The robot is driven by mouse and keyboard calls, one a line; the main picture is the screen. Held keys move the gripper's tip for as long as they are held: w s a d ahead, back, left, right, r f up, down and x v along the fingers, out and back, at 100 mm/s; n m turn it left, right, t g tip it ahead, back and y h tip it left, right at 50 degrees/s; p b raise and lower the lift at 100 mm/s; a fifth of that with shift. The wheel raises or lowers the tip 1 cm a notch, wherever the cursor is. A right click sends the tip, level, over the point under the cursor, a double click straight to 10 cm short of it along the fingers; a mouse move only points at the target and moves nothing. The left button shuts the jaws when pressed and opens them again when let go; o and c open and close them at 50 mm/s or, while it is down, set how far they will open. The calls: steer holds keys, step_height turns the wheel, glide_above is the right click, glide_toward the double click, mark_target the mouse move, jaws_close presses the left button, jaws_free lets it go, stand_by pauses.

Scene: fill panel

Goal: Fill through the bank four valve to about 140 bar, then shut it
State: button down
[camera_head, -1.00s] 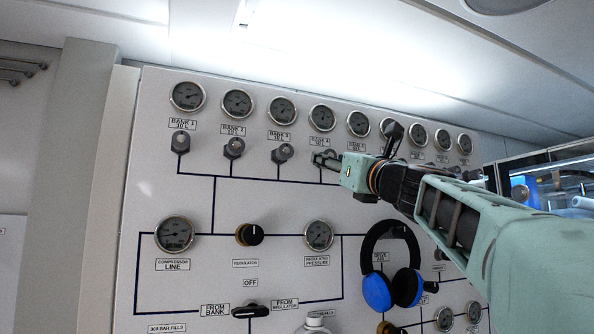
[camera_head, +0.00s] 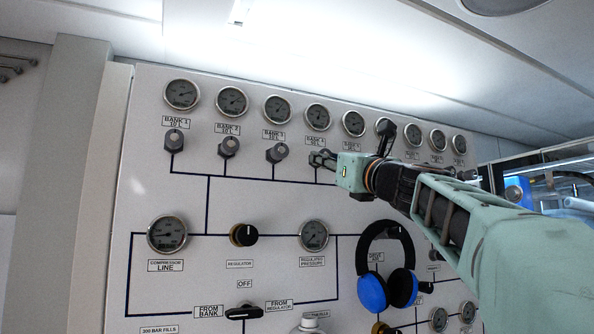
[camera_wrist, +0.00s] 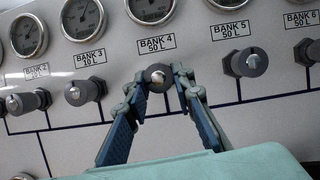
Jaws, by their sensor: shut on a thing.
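The bank four valve knob (camera_wrist: 158,76) is a grey knob under the "BANK 4 50 L" label (camera_wrist: 157,44) in the wrist view. My gripper (camera_wrist: 166,82) has its two fingers on either side of this knob and is shut on it. In the head view my gripper (camera_head: 322,160) reaches the panel from the right, and its fingers largely hide the knob. The bank four gauge (camera_head: 317,117) is above the label; it also shows, cut off at the top, in the wrist view (camera_wrist: 152,8). Its needle is too small to read surely.
Neighbouring knobs are bank three (camera_wrist: 82,92) and bank five (camera_wrist: 246,63), clear of my fingers. Lower on the panel are a compressor line gauge (camera_head: 167,234), a regulator knob (camera_head: 243,235), a regulated pressure gauge (camera_head: 313,235) and a selector handle (camera_head: 244,313). Blue headphones (camera_head: 386,275) hang below my arm.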

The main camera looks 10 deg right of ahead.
steer(key=shift+r+n+y, duration=0.1)
steer(key=shift+n+y, duration=0.3)
steer(key=shift+n, duration=0.6)
steer(key=c, duration=1.6)
jaws_free()
steer(key=shift+m, duration=0.3)
